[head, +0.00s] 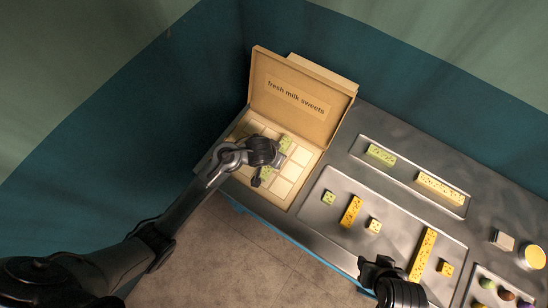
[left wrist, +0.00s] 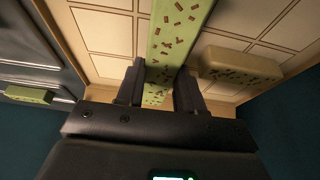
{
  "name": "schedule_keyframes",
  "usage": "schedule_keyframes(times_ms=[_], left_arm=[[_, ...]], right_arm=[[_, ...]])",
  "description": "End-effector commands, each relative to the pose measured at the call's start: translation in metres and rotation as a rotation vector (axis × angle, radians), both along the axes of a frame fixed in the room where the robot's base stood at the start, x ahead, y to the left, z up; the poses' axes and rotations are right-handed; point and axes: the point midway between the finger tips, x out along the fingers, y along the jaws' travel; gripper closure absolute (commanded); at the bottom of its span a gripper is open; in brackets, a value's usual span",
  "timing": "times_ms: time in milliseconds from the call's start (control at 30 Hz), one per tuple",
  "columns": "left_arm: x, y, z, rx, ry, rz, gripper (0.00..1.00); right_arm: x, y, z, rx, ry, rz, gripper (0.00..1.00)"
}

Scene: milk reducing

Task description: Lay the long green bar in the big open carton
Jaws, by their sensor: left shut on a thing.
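The big open carton (head: 303,170) stands at the left end of the table, its lid up and its floor divided into pale square cells. My left gripper (head: 268,166) is over the carton. In the left wrist view, it (left wrist: 160,90) is shut on the long green bar (left wrist: 180,35), which is speckled brown and runs away between the fingers above the cells. Green parts also show beside the gripper in the head view, mostly hidden by it.
A back tray holds a green bar (head: 381,154) and a yellow bar (head: 440,188). The front tray (head: 335,215) holds several yellow and green pieces.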

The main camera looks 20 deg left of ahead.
Motion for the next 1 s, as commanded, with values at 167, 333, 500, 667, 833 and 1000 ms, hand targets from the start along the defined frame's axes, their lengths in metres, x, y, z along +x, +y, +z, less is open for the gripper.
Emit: schedule_keyframes(times_ms=[167,333,500,667,833,1000], left_arm=[[0.001,0.001,-0.016,0.001,-0.002,0.0,1.0],[0.001,0.0,-0.015,0.0,-0.002,0.0,1.0],[0.0,0.0,-0.018,0.0,-0.001,0.0,1.0],[0.0,0.0,-0.019,0.0,0.0,-0.001,0.46],[0.0,0.0,-0.019,0.0,0.0,-0.001,0.38],[0.0,0.0,-0.018,0.0,0.0,0.0,0.38]], right_arm=[[0.0,0.001,-0.007,0.005,0.001,-0.003,0.57],[0.0,0.002,-0.006,0.009,0.0,-0.004,0.57],[0.0,0.003,-0.007,0.01,0.001,-0.006,0.57],[0.0,0.003,-0.007,0.01,0.001,-0.006,0.57],[0.0,0.003,-0.007,0.01,0.001,-0.005,0.57],[0.0,0.002,-0.007,0.006,0.001,-0.003,0.57]])
